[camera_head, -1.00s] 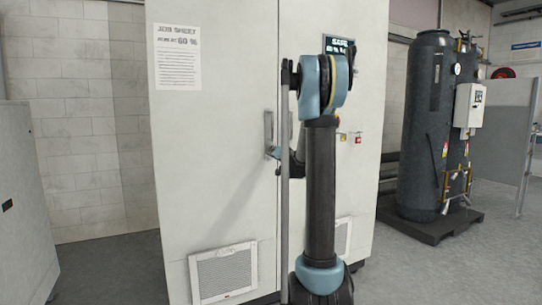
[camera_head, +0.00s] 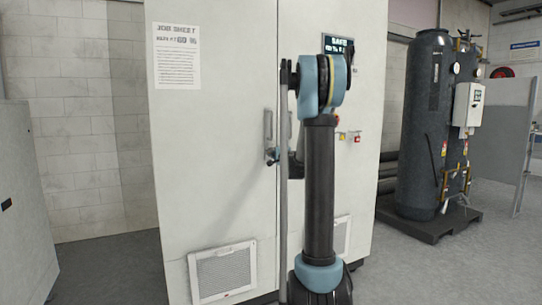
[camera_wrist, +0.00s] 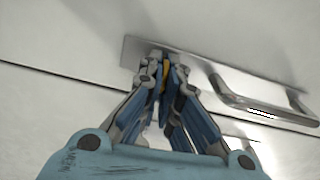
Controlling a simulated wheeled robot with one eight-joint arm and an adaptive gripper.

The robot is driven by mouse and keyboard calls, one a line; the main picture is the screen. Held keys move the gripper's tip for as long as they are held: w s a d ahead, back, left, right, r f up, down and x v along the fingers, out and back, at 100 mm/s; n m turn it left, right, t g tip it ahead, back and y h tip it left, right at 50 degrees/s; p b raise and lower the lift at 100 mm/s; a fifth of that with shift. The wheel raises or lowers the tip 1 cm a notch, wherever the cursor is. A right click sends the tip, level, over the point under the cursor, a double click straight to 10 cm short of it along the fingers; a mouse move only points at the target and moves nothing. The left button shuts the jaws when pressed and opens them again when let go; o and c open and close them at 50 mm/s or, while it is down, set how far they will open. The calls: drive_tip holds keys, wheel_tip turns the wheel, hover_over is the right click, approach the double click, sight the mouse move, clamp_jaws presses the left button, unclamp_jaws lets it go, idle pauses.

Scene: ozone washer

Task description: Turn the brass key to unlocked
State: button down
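In the wrist view, my gripper (camera_wrist: 162,66) is at a metal plate (camera_wrist: 215,66) on the white cabinet door. Its two fingers come together at the tips. A small yellow, brass-coloured sliver (camera_wrist: 167,78) shows between them, which looks like the brass key. The fingers hide most of it, so I cannot read its turn angle. A metal bar handle (camera_wrist: 262,105) stands on the same plate, right of my gripper. In the head view, my gripper (camera_head: 270,157) is partly hidden behind my arm, at the lower end of the door handle (camera_head: 268,125).
The white cabinet (camera_head: 215,170) has a vent grille (camera_head: 223,272) low down and a job sheet (camera_head: 176,56) at the top left. A lit display (camera_head: 338,45) and a red button (camera_head: 357,137) are at the right. A dark tank (camera_head: 425,130) stands further right.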

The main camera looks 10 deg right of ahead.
drive_tip(key=shift+d+m, duration=0.2)
drive_tip(key=shift+m, duration=0.3)
drive_tip(key=c, duration=1.8)
unclamp_jaws()
drive_tip(key=shift+w+f, duration=0.1)
drive_tip(key=shift+f, duration=0.05)
drive_tip(key=v, duration=1.2)
